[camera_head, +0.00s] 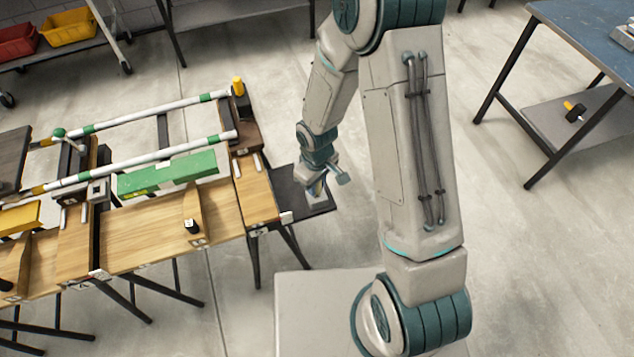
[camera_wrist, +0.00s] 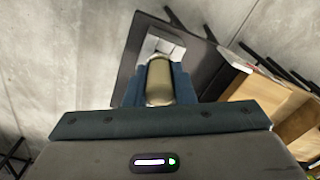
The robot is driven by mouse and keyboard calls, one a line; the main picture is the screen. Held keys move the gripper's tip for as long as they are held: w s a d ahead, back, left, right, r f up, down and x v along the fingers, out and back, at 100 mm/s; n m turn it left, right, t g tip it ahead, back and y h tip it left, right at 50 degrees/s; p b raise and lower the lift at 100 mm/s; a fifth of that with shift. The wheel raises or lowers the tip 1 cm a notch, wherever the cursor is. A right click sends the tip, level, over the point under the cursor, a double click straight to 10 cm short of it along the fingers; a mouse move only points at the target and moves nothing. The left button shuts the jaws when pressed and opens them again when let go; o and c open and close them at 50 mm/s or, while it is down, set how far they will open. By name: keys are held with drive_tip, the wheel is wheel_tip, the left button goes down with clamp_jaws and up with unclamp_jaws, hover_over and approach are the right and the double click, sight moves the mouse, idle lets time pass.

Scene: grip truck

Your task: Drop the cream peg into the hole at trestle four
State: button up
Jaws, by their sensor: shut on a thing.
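My gripper (camera_head: 317,187) is shut on the cream peg (camera_wrist: 160,82), which sits between the two blue fingers in the wrist view and looks olive-cream with a pale near end. In the head view my gripper hangs over a dark tray (camera_head: 288,183) at the right end of the wooden bench. The peg is too small there to make out well. In the wrist view a light grey block (camera_wrist: 166,43) on the dark tray (camera_wrist: 197,62) lies just beyond the peg. I cannot tell whether they touch. The trestle number labels are too small to read, and no hole is clearly visible.
The wooden bench (camera_head: 218,203) on dark trestles carries white-and-green rails (camera_head: 150,155), a green bar (camera_head: 168,174) and a yellow-topped post (camera_head: 238,88). A blue table (camera_head: 590,45) stands right. Red (camera_head: 17,41) and yellow (camera_head: 68,27) bins are at upper left.

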drive_tip(key=shift+r+p, duration=0.35)
drive_tip(key=shift+r, duration=0.15)
drive_tip(key=shift+r+p, duration=1.8)
drive_tip(key=shift+r, duration=0.7)
drive_tip(key=shift+r, duration=0.1)
wheel_tip(320, 180, up, 7)
drive_tip(key=p, duration=0.5)
drive_tip(key=shift+r, duration=0.15)
